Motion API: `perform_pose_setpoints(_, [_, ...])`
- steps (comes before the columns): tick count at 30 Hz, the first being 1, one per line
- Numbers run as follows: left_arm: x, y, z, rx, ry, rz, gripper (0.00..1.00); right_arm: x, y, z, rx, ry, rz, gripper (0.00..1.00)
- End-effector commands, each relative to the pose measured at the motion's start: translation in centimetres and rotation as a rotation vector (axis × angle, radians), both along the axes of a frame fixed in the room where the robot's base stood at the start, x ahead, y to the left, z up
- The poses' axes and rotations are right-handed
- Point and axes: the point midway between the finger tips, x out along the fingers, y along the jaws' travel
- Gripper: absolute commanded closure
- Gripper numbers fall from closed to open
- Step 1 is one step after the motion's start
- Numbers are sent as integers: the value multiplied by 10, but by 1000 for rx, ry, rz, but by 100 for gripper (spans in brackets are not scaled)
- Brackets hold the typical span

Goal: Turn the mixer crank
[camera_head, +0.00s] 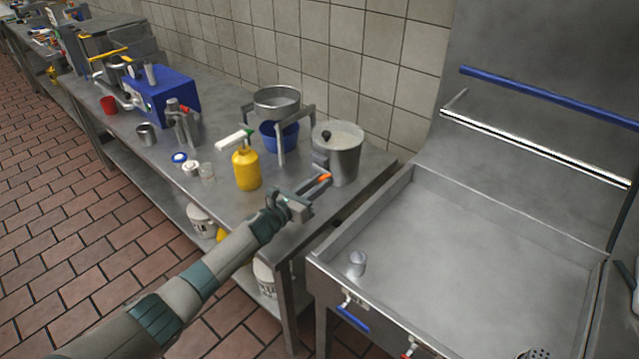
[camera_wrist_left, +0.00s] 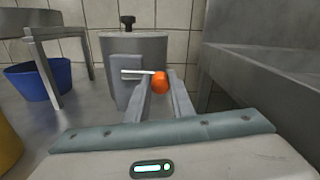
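The mixer is a grey metal pot (camera_head: 344,163) with a black knob on its lid, on the right end of the steel table; its body also shows in the left wrist view (camera_wrist_left: 134,50). A thin crank arm (camera_wrist_left: 137,73) sticks out from its side box and ends in an orange knob (camera_wrist_left: 160,83), seen in the head view too (camera_head: 325,177). My left gripper (camera_head: 318,186) is at this knob. Its fingers (camera_wrist_left: 161,92) stand apart, with the knob showing between their tips; whether they touch it I cannot tell. My right gripper is not in view.
A yellow bottle (camera_head: 247,168) stands left of my left gripper. A metal stand with a bowl (camera_head: 277,103) and a blue bucket (camera_head: 279,136) are left of the mixer. A steel sink (camera_head: 480,270) with a raised rim lies to the right.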

Motion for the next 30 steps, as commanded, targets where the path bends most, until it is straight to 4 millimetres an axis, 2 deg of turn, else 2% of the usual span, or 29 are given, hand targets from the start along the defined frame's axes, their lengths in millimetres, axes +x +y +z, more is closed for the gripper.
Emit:
perform_pose_setpoints(11, [0, 0, -3, 16, -10, 1, 100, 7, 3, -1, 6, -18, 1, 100])
perform_pose_setpoints(14, [0, 1, -5, 31, -22, 1, 100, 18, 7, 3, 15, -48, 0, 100])
perform_pose_setpoints(18, [0, 0, -9, 64, -46, 0, 100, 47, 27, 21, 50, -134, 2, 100])
perform_pose_setpoints(20, [0, 0, -11, 81, -59, 0, 100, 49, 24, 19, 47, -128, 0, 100])
perform_pose_setpoints(30, [1, 3, -24, 227, -165, 0, 100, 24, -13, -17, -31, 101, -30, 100])
